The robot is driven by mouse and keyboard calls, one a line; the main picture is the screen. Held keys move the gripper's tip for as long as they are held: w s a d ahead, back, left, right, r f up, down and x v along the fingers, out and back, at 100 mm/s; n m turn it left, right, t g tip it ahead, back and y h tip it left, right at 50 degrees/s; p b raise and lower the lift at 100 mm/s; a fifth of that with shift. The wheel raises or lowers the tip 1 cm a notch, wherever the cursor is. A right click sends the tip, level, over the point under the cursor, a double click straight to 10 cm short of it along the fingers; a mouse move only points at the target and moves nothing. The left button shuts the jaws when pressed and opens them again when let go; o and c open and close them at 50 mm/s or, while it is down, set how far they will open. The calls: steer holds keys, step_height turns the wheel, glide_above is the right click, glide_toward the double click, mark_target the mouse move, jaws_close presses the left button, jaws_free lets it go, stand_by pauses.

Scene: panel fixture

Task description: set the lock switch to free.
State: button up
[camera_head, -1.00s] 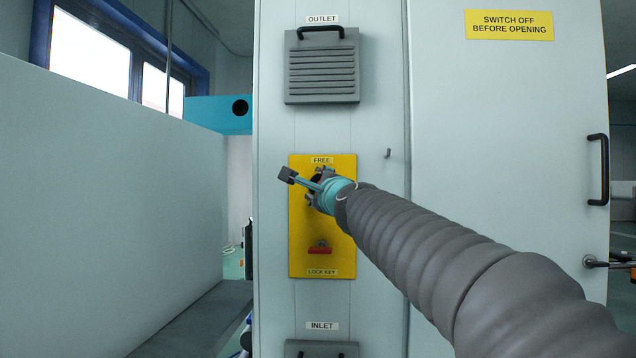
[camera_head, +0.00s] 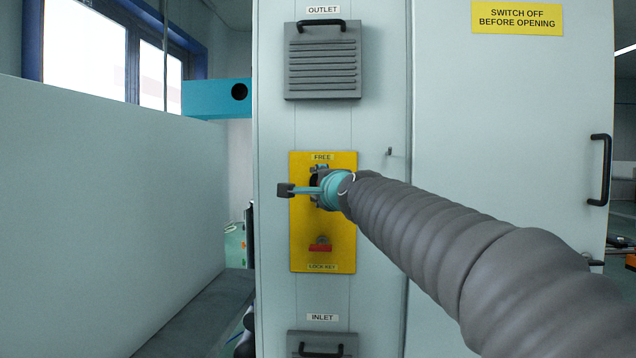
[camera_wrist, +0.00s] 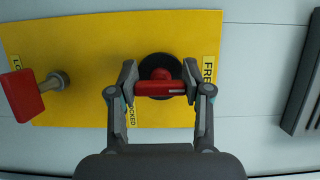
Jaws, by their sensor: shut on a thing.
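The lock switch is a red handle (camera_wrist: 160,89) on a round black base (camera_wrist: 158,66), on a yellow panel (camera_head: 335,228). In the wrist view, my gripper (camera_wrist: 160,88) is shut on the handle, one finger at each side. The handle lies level in that view, and a pale mark shows near its right end. The FREE label (camera_wrist: 209,56) is right of the switch, and the LOCKED label (camera_wrist: 131,115), partly hidden, is below left. In the head view, my gripper (camera_head: 318,185) is at the panel's upper part and hides the switch, below the FREE label (camera_head: 322,157).
A red lock key (camera_head: 320,245) sticks out low on the yellow panel; it also shows in the wrist view (camera_wrist: 25,94), left of my gripper. A louvred outlet cover (camera_head: 323,65) is above, an inlet cover (camera_head: 322,344) below. A small hook (camera_head: 389,151) is to the right.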

steer(key=o, duration=1.2)
steer(key=v, duration=1.2)
